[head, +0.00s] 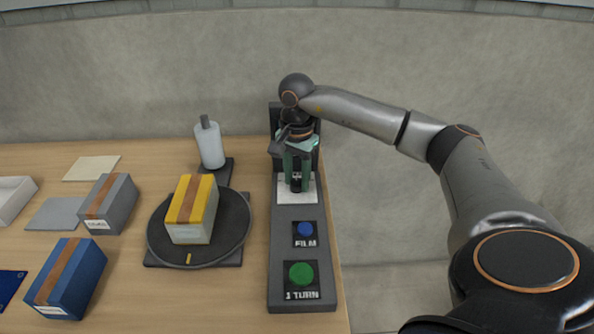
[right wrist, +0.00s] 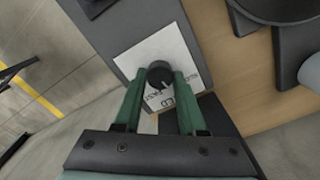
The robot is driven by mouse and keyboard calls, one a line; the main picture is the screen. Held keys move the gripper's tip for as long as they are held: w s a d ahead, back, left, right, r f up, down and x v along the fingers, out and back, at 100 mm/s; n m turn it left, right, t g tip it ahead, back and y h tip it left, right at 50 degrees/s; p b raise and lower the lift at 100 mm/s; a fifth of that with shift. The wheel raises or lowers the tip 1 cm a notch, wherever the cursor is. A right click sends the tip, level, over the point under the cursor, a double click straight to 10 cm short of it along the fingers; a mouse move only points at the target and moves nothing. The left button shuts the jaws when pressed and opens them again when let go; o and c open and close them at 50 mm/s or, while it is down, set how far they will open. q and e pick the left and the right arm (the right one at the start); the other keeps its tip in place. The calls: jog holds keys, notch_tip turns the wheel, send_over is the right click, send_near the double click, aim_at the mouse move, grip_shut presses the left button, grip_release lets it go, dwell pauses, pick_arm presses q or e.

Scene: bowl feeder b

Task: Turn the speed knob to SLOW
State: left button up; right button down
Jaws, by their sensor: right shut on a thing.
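The speed knob (right wrist: 160,72) is a dark round knob on a white label plate (right wrist: 130,62) at the far end of the grey control panel. In the right wrist view a pale mark shows at its lower edge, and dark lettering on the plate is partly hidden, so I cannot tell its setting for certain. My right gripper (right wrist: 159,86) is shut on the knob, one green finger on each side. In the head view the right gripper (head: 297,183) points down over the label plate (head: 298,197). My left gripper is not in view.
The panel (head: 302,250) also has a blue FILM button (head: 305,229) and a green TURN button (head: 301,273). To its left, a yellow box (head: 191,210) stands on a dark turntable (head: 232,236). A white roll (head: 209,146) stands behind. Grey (head: 109,204) and blue (head: 70,279) boxes are farther left.

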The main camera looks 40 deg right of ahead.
aim_at(297, 182)
jog(key=n, duration=0.3)
jog(key=shift+n, duration=0.3)
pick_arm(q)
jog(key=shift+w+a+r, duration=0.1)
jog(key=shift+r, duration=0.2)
pick_arm(e)
jog(key=shift+n, duration=1.7)
jog(key=shift+c, duration=2.4)
grip_release()
pick_arm(q)
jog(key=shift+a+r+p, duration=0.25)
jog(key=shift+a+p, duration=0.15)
jog(key=shift+p, duration=0.25)
pick_arm(e)
notch_tip(297, 182, up, 13)
jog(key=shift+f, duration=0.2)
